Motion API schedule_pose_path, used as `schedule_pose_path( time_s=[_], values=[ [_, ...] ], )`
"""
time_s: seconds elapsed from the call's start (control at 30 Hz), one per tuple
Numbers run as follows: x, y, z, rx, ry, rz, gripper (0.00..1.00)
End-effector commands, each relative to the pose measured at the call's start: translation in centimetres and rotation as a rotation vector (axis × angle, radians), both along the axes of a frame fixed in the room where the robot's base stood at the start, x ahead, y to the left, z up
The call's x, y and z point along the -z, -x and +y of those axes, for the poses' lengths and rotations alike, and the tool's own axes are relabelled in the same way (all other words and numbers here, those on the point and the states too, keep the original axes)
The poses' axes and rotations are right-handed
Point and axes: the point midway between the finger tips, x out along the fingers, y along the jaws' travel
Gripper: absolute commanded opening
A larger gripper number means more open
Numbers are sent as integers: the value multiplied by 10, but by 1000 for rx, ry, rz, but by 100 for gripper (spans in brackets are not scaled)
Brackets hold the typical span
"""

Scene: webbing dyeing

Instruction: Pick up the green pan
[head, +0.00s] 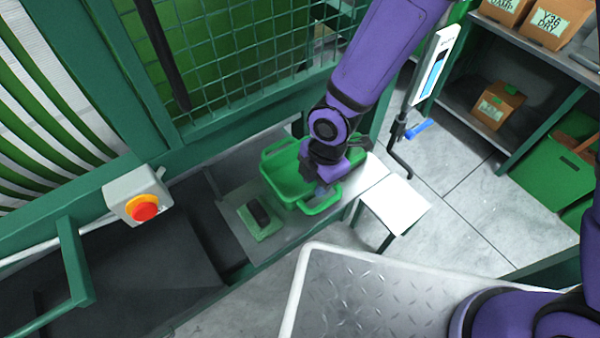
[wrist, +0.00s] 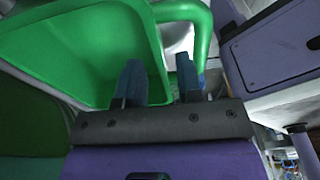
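The green pan (head: 284,178), a shallow tray with loop handles, sits on a grey bench (head: 225,183) beside the mesh guard. My gripper (head: 322,188) is down at the pan's right side, near its front right handle (head: 325,205). The arm hides part of the pan. In the wrist view the pan (wrist: 70,50) fills the upper left, and my gripper's two blue fingers (wrist: 160,82) stand apart. The pan's side wall runs up between them, with the left finger over the inside and the right finger outside by the handle (wrist: 203,30). Contact cannot be told.
A dark block on a light green pad (head: 247,226) lies left of the pan. A red stop button (head: 144,208) is on the green frame. A small white stand (head: 398,205) and a screen on a post (head: 436,65) are to the right. Open floor (head: 460,215) lies beyond.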

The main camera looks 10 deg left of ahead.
Motion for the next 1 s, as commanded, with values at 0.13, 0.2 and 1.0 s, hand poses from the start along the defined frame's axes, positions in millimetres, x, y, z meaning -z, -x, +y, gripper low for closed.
schedule_pose_path(
  time_s=[0.13, 0.2, 1.0],
  values=[
    [20, 5, 3, -3, 3, 2, 33],
    [27, 6, 4, -1, 1, 2, 33],
    [34, 6, 4, 0, -1, 1, 0]
  ],
)
